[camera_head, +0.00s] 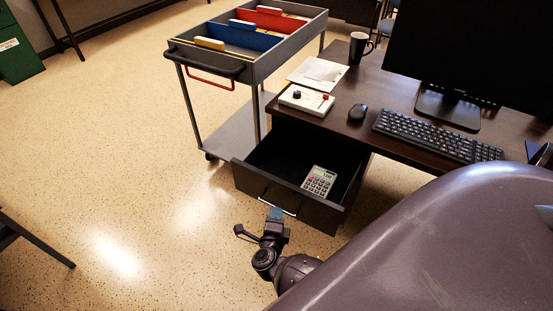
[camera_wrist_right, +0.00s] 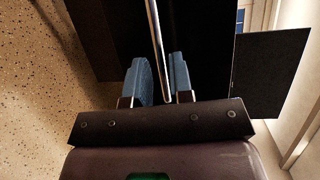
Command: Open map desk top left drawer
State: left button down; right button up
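The map desk (camera_head: 356,98) has a dark top. A dark drawer (camera_head: 285,188) under its left end is pulled out, with its inside showing. The drawer has a metal bar handle (camera_head: 278,202) on its front. My right gripper (camera_head: 275,214) is at this handle. In the right wrist view, the handle (camera_wrist_right: 156,40) runs between the two blue fingers of the right gripper (camera_wrist_right: 161,80). The fingers stand apart, with a gap beside the bar; firm contact is not clear. My left gripper is not in view.
A grey calculator (camera_head: 319,181) lies in the drawer. A cart (camera_head: 230,140) with coloured folders stands close behind and left of the drawer.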

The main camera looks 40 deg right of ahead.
jog(key=shift+x, duration=1.95)
grip_shut()
